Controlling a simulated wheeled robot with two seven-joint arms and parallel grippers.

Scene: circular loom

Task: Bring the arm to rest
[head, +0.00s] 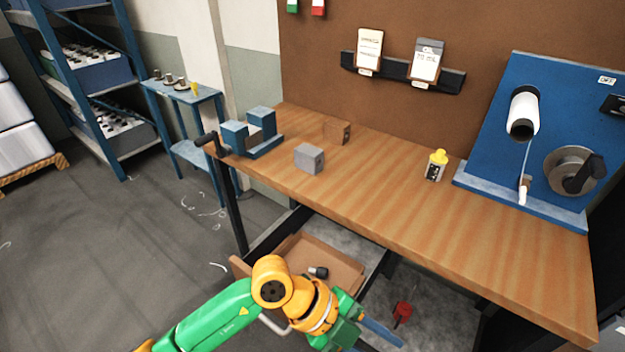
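My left arm, green with an orange-yellow wrist, comes in from the lower left. My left gripper (368,328) is low in front of the workbench (400,220), below the tabletop. Its fingers are partly cut off and point down and to the right, so I cannot tell whether they are open or shut. I see nothing clearly held in it. My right gripper is not in view.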

